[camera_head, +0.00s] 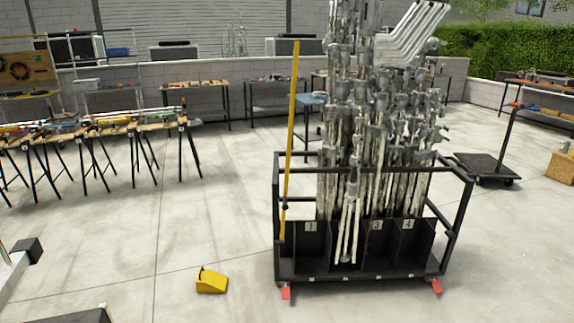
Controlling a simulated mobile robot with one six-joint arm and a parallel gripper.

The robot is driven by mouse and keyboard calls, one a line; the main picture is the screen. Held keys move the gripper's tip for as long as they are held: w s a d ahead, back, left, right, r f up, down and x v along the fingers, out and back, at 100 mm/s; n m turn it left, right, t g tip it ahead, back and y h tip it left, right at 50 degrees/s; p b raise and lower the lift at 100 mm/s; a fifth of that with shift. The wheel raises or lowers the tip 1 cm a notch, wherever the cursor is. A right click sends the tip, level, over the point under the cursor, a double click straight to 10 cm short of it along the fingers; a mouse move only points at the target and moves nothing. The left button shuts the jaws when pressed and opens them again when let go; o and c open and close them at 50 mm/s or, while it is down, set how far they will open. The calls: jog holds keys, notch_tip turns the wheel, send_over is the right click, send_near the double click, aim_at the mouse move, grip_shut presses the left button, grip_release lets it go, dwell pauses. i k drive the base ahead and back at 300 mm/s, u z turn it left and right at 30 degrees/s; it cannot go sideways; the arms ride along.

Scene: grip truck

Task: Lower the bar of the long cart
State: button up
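The long cart (360,274) stands right of centre, a black frame with a low tray split into numbered compartments. It is loaded with many upright grey metal stands (398,120). A long yellow bar (291,125) stands nearly upright at the cart's left end, tilted slightly right at the top. Its lower end is by the left compartment, and a dark fitting (284,207) shows on it at the frame. The bar's top is free, well above the frame rail. My gripper is not in view.
A yellow wedge (211,281) lies on the floor left of the cart. Red pieces (286,293) show at the cart's front corners. Sawhorse tables (95,127) stand at left, a flat black trolley (485,168) at right. The floor left of the cart is mostly clear.

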aim_at(285, 206)
jog(key=u, duration=0.35)
jog(key=i, duration=1.65)
jog(key=u, duration=0.8)
jog(key=k, duration=0.55)
jog(key=u, duration=0.15)
